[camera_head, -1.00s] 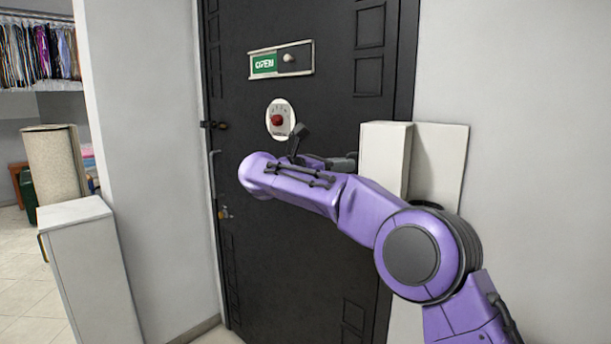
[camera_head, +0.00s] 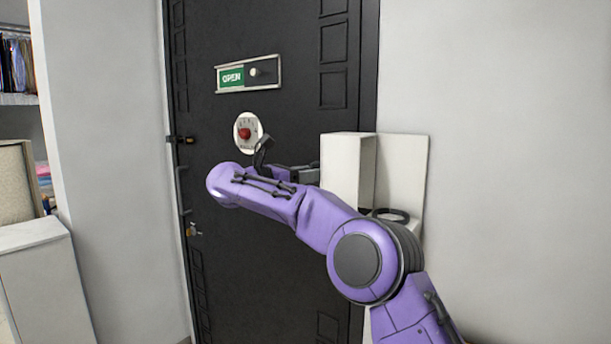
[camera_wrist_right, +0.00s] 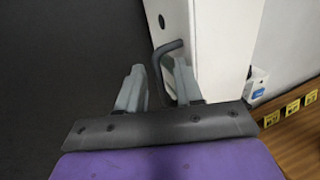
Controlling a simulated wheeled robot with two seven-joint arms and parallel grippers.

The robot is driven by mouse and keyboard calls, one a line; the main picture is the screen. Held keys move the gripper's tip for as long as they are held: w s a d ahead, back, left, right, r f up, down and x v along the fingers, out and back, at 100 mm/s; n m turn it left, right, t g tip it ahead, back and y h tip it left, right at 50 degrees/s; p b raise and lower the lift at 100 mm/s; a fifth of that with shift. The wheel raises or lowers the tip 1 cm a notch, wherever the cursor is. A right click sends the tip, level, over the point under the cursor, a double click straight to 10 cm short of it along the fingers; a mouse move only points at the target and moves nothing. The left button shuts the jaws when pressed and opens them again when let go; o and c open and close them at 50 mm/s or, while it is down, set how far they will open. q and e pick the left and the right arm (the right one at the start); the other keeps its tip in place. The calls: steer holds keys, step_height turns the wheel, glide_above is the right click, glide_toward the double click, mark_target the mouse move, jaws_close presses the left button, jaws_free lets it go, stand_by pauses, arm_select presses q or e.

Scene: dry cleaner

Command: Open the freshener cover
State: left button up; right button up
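The freshener is a white unit on the wall right of the dark door. Its white cover (camera_head: 346,170) stands out from a flat white back panel (camera_head: 402,185) in the head view. In the right wrist view, a white face (camera_wrist_right: 215,50) bears a dark bent handle (camera_wrist_right: 170,47). My right gripper (camera_wrist_right: 160,85) is at this handle, with its grey fingers apart and the handle's free part between them. I cannot tell whether the fingers touch it. My left gripper is not in view.
The dark door (camera_head: 270,240) has an OPEN sign (camera_head: 247,74) and a red knob (camera_head: 245,133). A dark ring (camera_head: 388,215) shows below the cover. A white cabinet (camera_head: 45,285) stands at left. The wall on the right is bare.

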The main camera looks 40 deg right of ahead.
steer(key=shift+a, duration=0.1)
steer(key=w+a+b, duration=0.1)
steer(key=a, duration=0.9)
steer(key=shift+a, duration=0.15)
